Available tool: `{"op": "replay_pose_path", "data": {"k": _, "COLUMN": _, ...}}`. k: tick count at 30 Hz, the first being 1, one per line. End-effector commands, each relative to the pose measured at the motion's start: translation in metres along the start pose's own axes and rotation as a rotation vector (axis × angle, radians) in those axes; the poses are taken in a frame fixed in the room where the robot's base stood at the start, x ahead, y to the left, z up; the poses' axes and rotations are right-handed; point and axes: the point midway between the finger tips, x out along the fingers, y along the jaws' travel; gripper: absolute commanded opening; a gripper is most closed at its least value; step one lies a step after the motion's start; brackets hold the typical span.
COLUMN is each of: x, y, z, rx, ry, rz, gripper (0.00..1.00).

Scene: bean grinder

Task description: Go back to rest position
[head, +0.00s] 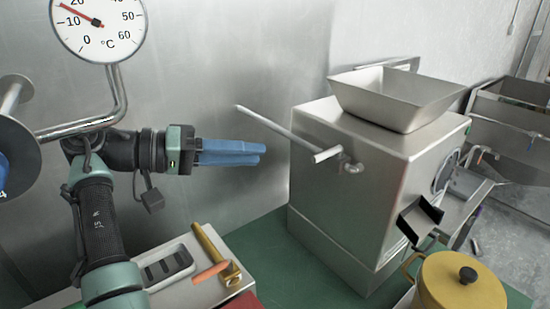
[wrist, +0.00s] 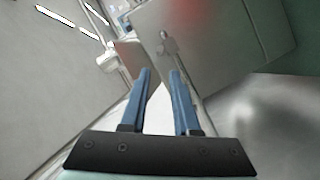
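My gripper (head: 264,153) has blue fingers and points right in the head view, to the left of the grinder and apart from it. In the wrist view my gripper (wrist: 158,76) shows its two fingers spread with a gap between them and nothing held. The bean grinder (head: 345,185) is a grey metal box with an open hopper (head: 397,98) on top. A metal lever (head: 275,127) sticks out from the grinder toward the upper left. The grinder's side (wrist: 225,45) also shows in the wrist view, beyond the fingertips.
A round dial thermometer (head: 98,25) on a bent pipe stands near my arm at upper left. A yellow pot (head: 455,285) with a dark knob is at the lower right. A brass-coloured handle (head: 215,250) lies below my gripper. Green table surface (head: 270,255) is bare beside the grinder.

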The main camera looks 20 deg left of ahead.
Motion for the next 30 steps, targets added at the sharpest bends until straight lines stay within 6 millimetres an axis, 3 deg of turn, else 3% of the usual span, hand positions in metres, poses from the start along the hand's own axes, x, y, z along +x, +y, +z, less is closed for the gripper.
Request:
{"op": "replay_pose_path", "data": {"k": 6, "x": -0.017, "y": 0.0, "z": 0.0, "rx": 0.001, "ry": 0.0, "rz": 0.001, "gripper": 0.3}}
{"op": "replay_pose_path", "data": {"k": 21, "x": -0.018, "y": 0.0, "z": 0.0, "rx": 0.0, "ry": 0.0, "rz": 0.0, "gripper": 0.3}}
{"op": "replay_pose_path", "data": {"k": 25, "x": -0.005, "y": 0.0, "z": -0.006, "rx": 0.023, "ry": 0.023, "rz": -0.054, "gripper": 0.3}}
{"op": "replay_pose_path", "data": {"k": 30, "x": 0.034, "y": 0.009, "z": -0.031, "rx": 0.141, "ry": 0.141, "rz": -0.248, "gripper": 0.3}}
